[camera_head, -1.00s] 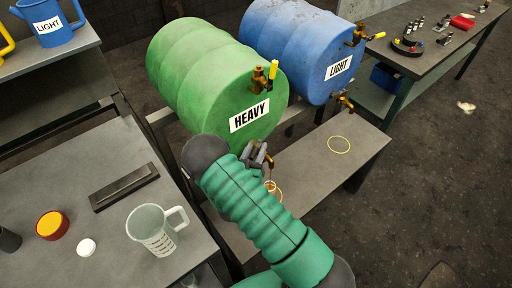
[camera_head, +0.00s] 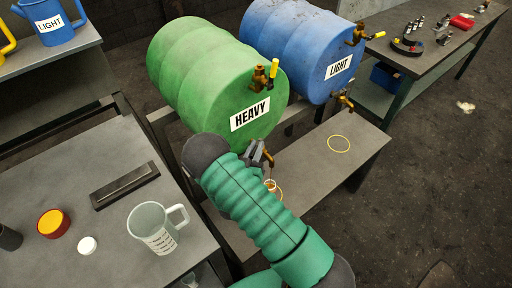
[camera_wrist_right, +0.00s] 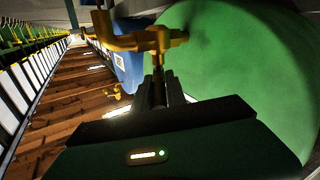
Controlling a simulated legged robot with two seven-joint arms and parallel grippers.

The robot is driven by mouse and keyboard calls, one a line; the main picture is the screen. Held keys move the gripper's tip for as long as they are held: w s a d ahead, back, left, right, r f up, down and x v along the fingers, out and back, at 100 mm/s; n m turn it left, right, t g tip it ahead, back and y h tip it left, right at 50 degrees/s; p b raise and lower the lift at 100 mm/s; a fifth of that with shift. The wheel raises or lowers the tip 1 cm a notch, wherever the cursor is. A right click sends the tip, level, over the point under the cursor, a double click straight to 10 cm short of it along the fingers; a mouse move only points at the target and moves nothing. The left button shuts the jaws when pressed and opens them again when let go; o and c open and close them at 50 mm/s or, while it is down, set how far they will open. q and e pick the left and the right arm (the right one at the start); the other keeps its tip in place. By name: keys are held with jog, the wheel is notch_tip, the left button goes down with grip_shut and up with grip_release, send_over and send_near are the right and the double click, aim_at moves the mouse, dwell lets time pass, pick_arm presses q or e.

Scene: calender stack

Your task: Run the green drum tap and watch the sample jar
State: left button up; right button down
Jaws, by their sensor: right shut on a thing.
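The green drum (camera_head: 205,75), labelled HEAVY, lies on its side on a stand. A brass tap with a yellow handle (camera_head: 266,75) sits high on its face, and a lower brass tap (camera_head: 269,158) shows beside my gripper. My right gripper (camera_head: 259,153) is shut on the lower tap, partly hidden by my arm. In the right wrist view, my fingers (camera_wrist_right: 160,92) close on a brass stem below the tap body (camera_wrist_right: 140,41). A small jar (camera_head: 270,185) with an amber look stands below, partly hidden by my arm; its level is unclear. My left gripper is out of view.
The blue drum (camera_head: 301,45), labelled LIGHT, lies to the right, with a yellow ring (camera_head: 339,144) on the bench below. A measuring jug (camera_head: 153,229), a red-and-yellow pot (camera_head: 52,224) and a dark tray (camera_head: 124,184) are on the left bench.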

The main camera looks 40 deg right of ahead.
dwell(0.9)
jog(key=m+g+b, duration=0.1)
jog(key=g, duration=0.1)
jog(key=w+m+g+h+b, duration=0.1)
jog(key=m+g+b, duration=0.1)
jog(key=g, duration=0.1)
jog(key=w+m+g+h+b, duration=0.1)
jog(key=m+g, duration=0.1)
jog(key=g, duration=0.1)
jog(key=shift+a+b, duration=0.2)
jog(key=shift+b, duration=0.1)
jog(key=c, duration=1.4)
grip_release()
